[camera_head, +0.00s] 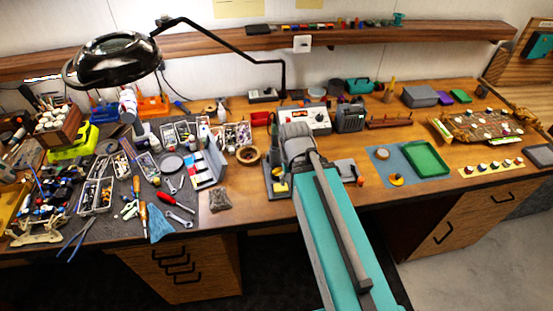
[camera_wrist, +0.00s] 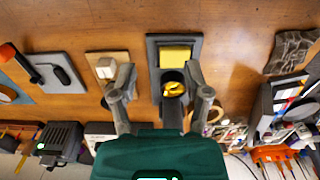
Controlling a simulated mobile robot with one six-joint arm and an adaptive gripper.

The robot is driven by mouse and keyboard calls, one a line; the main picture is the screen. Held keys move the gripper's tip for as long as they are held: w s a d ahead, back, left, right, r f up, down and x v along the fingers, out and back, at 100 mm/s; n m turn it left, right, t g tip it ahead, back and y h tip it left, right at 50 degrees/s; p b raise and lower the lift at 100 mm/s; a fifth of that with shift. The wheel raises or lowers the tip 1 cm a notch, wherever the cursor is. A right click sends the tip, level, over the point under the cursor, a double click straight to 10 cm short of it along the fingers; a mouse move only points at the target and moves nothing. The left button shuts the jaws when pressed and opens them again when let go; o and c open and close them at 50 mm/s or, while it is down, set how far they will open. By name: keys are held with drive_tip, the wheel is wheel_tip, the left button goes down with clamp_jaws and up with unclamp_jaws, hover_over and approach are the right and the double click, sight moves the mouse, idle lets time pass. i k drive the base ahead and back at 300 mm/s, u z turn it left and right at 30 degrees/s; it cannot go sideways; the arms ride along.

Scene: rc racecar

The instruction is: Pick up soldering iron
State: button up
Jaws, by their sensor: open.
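In the wrist view a dark soldering stand (camera_wrist: 153,62) with a yellow sponge (camera_wrist: 177,53) lies below my gripper (camera_wrist: 161,70). A dark round part with a yellow ring inside (camera_wrist: 174,88) stands at the sponge's near end, between the two fingers. A grey shaft-like piece below it may be the soldering iron or its holder; I cannot tell which. My gripper is open, with one finger on each side and nothing held. In the head view the stand (camera_head: 270,182) and sponge (camera_head: 281,187) show at the table's front, left of my arm, which hides my fingertips.
A white-and-red soldering station (camera_head: 305,119) stands behind my arm. A wooden ring (camera_head: 248,155) and a grey pouch (camera_head: 220,199) lie to the left. A blue mat (camera_head: 399,177) with a green tray (camera_head: 427,160) lies to the right. A magnifier lamp (camera_head: 112,58) overhangs the cluttered left side.

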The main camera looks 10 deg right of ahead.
sight(274, 146)
drive_tip(key=k, duration=1.35)
drive_tip(key=u, duration=0.35)
drive_tip(key=i, duration=1)
drive_tip(key=z, duration=0.4)
